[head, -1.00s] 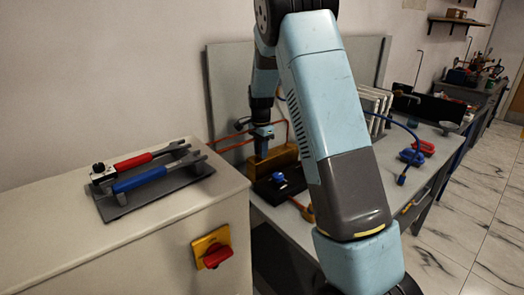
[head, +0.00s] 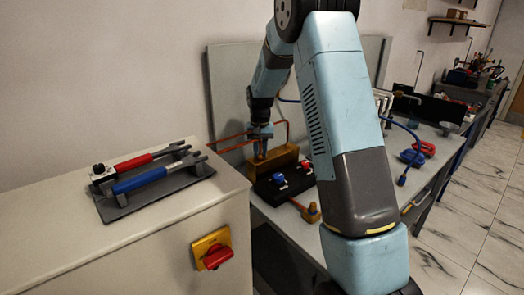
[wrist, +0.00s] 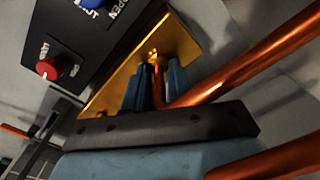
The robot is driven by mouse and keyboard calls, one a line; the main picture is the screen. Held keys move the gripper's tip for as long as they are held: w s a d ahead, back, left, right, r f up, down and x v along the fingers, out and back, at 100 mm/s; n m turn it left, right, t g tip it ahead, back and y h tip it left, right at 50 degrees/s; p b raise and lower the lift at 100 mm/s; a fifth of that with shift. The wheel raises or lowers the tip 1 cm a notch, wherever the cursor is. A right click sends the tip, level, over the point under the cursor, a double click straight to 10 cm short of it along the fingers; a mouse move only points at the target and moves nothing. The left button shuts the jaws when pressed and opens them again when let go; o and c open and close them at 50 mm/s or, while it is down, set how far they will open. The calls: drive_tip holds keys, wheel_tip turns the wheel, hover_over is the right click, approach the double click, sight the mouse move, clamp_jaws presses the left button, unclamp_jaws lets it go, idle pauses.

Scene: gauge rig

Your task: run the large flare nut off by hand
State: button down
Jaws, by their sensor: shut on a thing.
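My gripper (head: 260,152) is down at the gold-coloured brass block (head: 286,157) on the bench. In the wrist view my gripper (wrist: 159,82) has its two blue fingers closed around a small brass piece (wrist: 157,72), which I take to be the large flare nut, at the face of the brass block (wrist: 108,92). The fingers hide most of the nut, so its threads cannot be seen. A thick copper tube (wrist: 245,68) curves in beside the fingers, and a second copper tube (wrist: 275,160) runs at lower right.
A black box with a blue knob (head: 278,179) and a red knob (head: 306,166) stands before the block. A brass fitting (head: 312,213) lies nearer. A blue hose (head: 408,134) lies at right.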

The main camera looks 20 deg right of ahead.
drive_tip(key=n, duration=0.6)
drive_tip(key=shift+w+a, duration=0.1)
drive_tip(key=shift+a, duration=0.05)
idle(0.3)
drive_tip(key=c, duration=1)
unclamp_jaws()
drive_tip(key=shift+o, duration=0.2)
drive_tip(key=shift+r, duration=0.1)
wheel_tip(320, 180, up, 13)
drive_tip(key=shift+r, duration=0.2)
